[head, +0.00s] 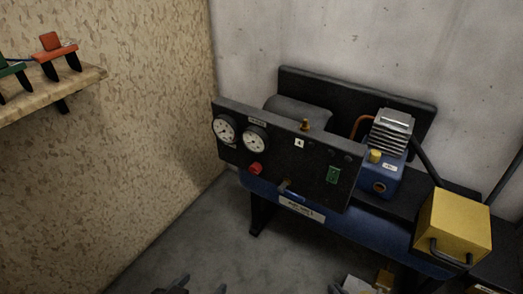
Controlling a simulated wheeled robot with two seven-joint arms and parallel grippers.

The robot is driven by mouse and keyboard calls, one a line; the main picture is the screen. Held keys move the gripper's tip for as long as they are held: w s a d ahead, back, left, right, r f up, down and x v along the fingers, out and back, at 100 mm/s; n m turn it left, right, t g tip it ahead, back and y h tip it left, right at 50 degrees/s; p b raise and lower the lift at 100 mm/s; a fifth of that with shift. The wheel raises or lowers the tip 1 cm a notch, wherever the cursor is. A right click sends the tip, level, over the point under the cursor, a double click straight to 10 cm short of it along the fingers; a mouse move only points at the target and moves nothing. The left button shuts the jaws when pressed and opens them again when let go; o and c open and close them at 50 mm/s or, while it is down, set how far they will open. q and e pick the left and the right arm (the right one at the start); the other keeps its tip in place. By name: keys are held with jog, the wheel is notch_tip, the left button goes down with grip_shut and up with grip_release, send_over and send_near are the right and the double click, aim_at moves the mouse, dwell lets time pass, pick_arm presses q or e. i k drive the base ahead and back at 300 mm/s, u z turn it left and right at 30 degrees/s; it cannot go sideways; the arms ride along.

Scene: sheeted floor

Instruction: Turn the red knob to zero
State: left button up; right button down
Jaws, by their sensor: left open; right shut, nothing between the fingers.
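The red knob (256,168) sits on the front of a black panel (285,150), below two white round gauges (224,129). It is small in the picture, and I cannot read its setting. My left gripper (198,286) shows only its dark fingertips at the bottom edge. They are spread apart and empty, well below the knob. My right gripper (335,288) barely shows at the bottom edge, further right. It is shut with nothing in it. Neither gripper touches the knob or panel.
The panel belongs to a blue compressor (300,207) against the wall. A yellow box (453,228) with a dark handle is at right. A wooden shelf (60,92) with red and green clamp-like tools is at upper left. Small boxes (384,279) lie low.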

aim_at(256, 168)
jog(key=k, duration=0.5)
jog(key=u, duration=1.7)
jog(key=i, duration=1.45)
jog(key=z, duration=1.6)
jog(key=i, duration=0.25)
